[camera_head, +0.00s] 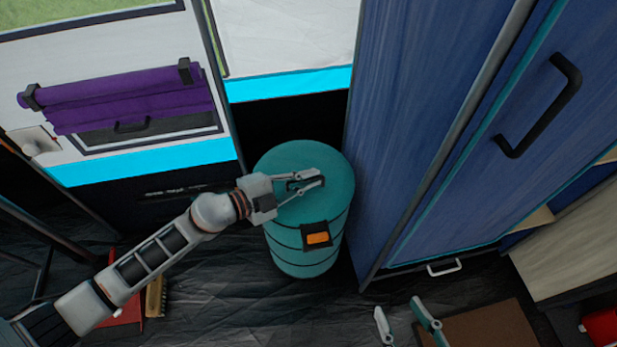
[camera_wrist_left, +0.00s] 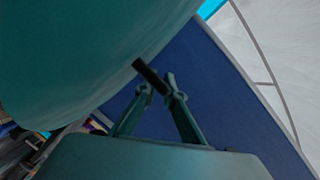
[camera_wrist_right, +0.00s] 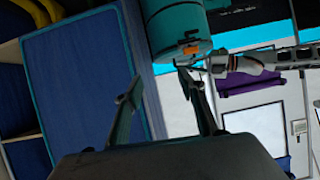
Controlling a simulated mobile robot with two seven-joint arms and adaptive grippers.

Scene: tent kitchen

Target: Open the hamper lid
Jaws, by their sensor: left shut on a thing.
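The teal, round hamper (camera_head: 306,263) stands on the floor between the tent wall and the blue cabinet. Its teal lid (camera_head: 335,168) lies on top, and I see no gap at its rim. An orange-and-black latch (camera_head: 317,238) is on its front. My left gripper (camera_head: 312,181) is over the lid's middle, shut on the black lid handle (camera_wrist_left: 148,74); the left wrist view shows the handle between its fingertips (camera_wrist_left: 156,86). My right gripper (camera_head: 405,318) is open and empty, low in front of the cabinet; its fingers are spread in the right wrist view (camera_wrist_right: 158,84).
The tall blue cabinet (camera_head: 430,100) with a black handle (camera_head: 545,105) stands close to the hamper's right. A purple roll-up flap (camera_head: 130,100) hangs on the tent wall at left. A brown mat (camera_head: 485,328) lies at lower right. Dark floor in front of the hamper is clear.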

